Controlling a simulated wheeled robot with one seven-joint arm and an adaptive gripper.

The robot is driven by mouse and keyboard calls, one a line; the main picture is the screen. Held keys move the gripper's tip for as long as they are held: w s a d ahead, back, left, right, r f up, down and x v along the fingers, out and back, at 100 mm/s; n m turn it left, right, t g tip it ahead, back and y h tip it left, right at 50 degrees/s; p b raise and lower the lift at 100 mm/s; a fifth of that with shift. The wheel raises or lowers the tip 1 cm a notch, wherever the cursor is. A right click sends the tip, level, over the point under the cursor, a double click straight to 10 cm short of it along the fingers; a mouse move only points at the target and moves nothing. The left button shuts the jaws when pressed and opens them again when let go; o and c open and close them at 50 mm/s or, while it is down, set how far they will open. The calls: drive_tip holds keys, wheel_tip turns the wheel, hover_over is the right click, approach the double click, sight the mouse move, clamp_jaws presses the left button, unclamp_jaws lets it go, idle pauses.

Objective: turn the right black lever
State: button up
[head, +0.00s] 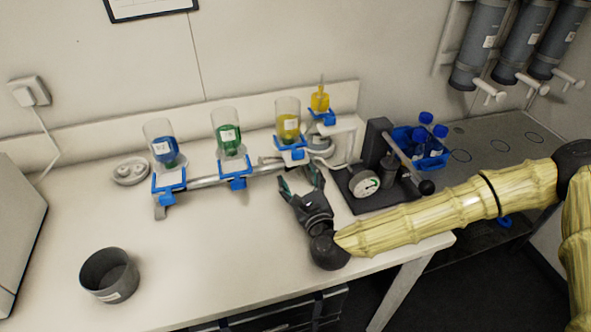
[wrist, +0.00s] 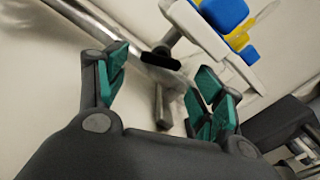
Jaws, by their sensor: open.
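A small black lever (wrist: 166,60) shows in the wrist view beside the metal pipe (wrist: 150,68), just beyond and between my fingertips. I cannot make out this lever clearly in the head view, where my gripper is close in front of it. My gripper (head: 301,180) is open and empty, with green finger pads, below the pipe's right end and the yellow bottle (head: 288,124). The wrist view shows the gripper (wrist: 160,82) with its fingers apart on either side of the lever. I cannot tell whether they touch it.
Blue (head: 164,149) and green (head: 229,138) bottles stand in blue holders along the pipe. A black press with a gauge (head: 364,184) and ball-ended handle (head: 426,187) stands close right of my gripper. A dark pot (head: 109,273) is at front left. The middle-left table is clear.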

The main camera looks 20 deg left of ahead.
drive_tip(key=v, duration=0.7)
drive_tip(key=shift+s+d, duration=0.15)
drive_tip(key=shift+s, duration=0.05)
